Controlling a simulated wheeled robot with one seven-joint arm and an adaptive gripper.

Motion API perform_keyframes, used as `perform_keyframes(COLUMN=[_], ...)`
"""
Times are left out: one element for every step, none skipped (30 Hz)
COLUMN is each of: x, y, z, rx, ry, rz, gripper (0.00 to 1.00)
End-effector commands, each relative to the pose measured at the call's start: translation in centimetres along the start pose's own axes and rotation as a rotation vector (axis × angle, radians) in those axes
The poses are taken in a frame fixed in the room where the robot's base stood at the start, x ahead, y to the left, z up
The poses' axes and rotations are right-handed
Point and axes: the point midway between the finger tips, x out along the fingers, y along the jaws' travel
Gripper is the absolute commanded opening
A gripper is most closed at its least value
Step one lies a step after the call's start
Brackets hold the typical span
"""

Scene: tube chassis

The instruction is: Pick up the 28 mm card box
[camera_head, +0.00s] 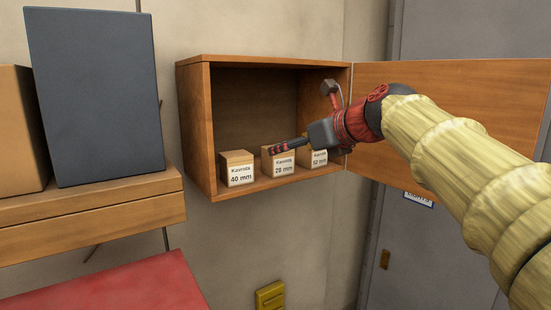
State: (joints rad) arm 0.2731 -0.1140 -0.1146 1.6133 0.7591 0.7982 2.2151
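The 28 mm card box (283,166) is a small tan box with a white label reading "Kavrelis" or similar and "28 mm". It stands upright in the open wooden wall cabinet (194,130), between two similar boxes. My gripper (276,149) reaches in from the right at the cabinet's opening. A dark finger with red marks points left and crosses in front of the box's top edge in the picture. I cannot tell whether it touches the box. The other finger is not clearly seen, so the opening between the fingers is hidden.
A 40 mm box (238,172) stands left of it and a 52 mm box (319,160) right, partly behind my gripper. The cabinet door (460,90) is swung open rightward behind my arm. At left, a wooden shelf (90,215) bears a dark grey box (95,100) and a cardboard box (20,130).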

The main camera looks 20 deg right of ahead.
Motion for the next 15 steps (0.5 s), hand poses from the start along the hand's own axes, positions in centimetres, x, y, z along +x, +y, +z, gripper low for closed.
perform_keyframes(x=[0.0,0.0,0.0,0.1,0.3,0.6,0.8,1.1,1.6,1.9,2.2,2.6,2.8,3.1,3.6], y=[0.0,-0.1,-0.1,-0.1,0.0,0.0,-0.1,-0.1,-0.1,0.0,0.0,0.0,0.0,0.0,0.0], z=[0.0,0.0,0.0,0.0,0.0,0.0,0.0,0.0,-0.1,-0.1,0.0,0.0,0.0,0.0,0.0], rx=[0.043,0.064,0.085,0.096,0.104,0.11,0.112,0.112,0.112,0.111,0.11,0.109,0.109,0.109,0.109], ry=[-0.001,-0.001,0.0,0.0,0.001,0.001,0.002,0.002,0.003,0.003,0.003,0.002,0.002,0.003,0.004], rz=[-0.002,-0.002,-0.002,-0.002,-0.001,-0.001,-0.001,-0.001,0.0,0.0,0.0,-0.001,-0.001,0.0,0.0], gripper=[0.71,0.71,0.71,0.71,0.71,0.71,0.71,0.71,0.71,0.71,0.71,0.71,0.71,0.71,0.71])
